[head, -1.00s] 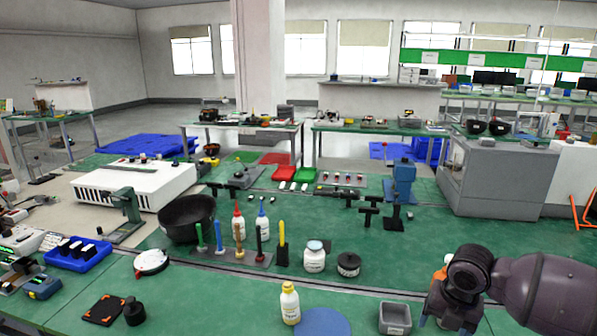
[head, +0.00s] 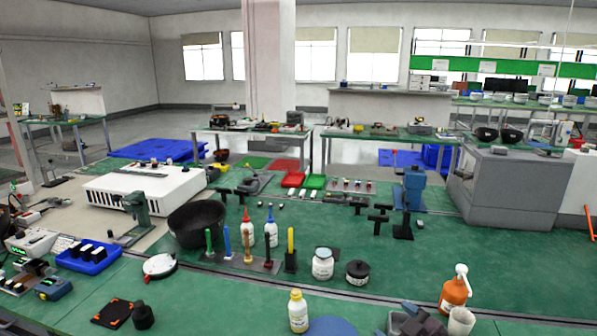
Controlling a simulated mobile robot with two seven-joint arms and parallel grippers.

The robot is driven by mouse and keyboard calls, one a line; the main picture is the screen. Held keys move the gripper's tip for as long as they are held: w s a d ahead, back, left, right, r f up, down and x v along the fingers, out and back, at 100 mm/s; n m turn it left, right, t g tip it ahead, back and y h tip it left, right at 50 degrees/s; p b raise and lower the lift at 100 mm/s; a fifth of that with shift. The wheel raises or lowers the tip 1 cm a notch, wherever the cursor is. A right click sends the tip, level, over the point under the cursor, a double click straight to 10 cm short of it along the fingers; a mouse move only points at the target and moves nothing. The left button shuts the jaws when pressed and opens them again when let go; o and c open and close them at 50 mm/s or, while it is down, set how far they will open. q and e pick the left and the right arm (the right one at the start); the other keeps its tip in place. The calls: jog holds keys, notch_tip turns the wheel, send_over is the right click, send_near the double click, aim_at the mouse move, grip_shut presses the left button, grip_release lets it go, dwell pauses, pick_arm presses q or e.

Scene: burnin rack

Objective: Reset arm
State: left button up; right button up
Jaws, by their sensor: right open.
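My right gripper (head: 418,319) shows only partly at the bottom edge in the head view, as dark grey angular parts over a small grey bin. It is open, and I see nothing held in it. The rest of that arm is out of the picture. An orange pump bottle (head: 455,291) and a white cup (head: 461,321) stand just right of the gripper. My left gripper and arm are not in view.
A white jar (head: 322,264), black container (head: 358,273) and black bowl (head: 196,224) stand farther back. Green bench surface (head: 400,277) is clear behind the gripper.

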jog(key=s+d+f+m+h, duration=0.1)
jog(key=s+f+m, duration=0.1)
jog(key=s+f, duration=0.1)
jog(key=s+d+f+m+h, duration=0.1)
jog(key=s+d+f+m, duration=0.1)
jog(key=s+f, duration=0.1)
jog(key=s+d+f+m+h, duration=0.1)
jog(key=s+d+f+m, duration=0.1)
jog(key=s, duration=0.3)
jog(key=shift+s+f+t+h, duration=0.2)
jog(key=shift+f+t+h, duration=0.15)
jog(key=shift+f, duration=0.55)
jog(key=s+d+f+m+g+h, duration=0.2)
jog(key=s+f, duration=0.6)
jog(key=s, duration=0.4)
jog(key=shift+s+d+m+g, duration=0.25)
jog(key=shift+m+g, duration=0.1)
jog(key=shift+m, duration=0.25)
